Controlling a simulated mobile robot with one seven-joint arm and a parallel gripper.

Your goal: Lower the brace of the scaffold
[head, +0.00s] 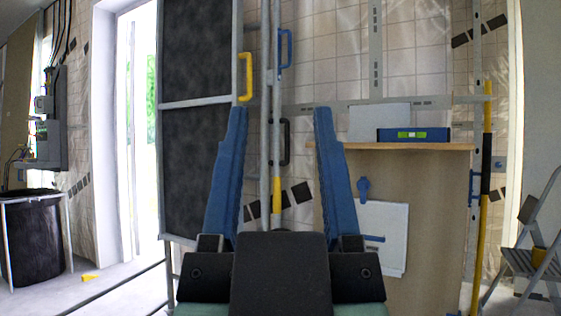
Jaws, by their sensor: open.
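My gripper (277,112) is open and empty in the middle of the head view, its two blue fingers pointing up and away. Between them stand upright grey poles (265,100), with a yellow lower section (277,195) on one. A yellow handle (245,77) is just above the left fingertip. A blue handle (285,48) is higher up, and a black handle (285,142) shows between the fingers. I cannot tell which part is the scaffold's brace. My gripper's body hides the foot of the poles, and contact with them cannot be judged.
A dark framed panel (195,150) stands left of the poles. A wooden cabinet (430,210) on the right carries a blue-green level (412,134). A yellow-black pole (486,150), stepladder (540,250) and black bin (36,240) stand around.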

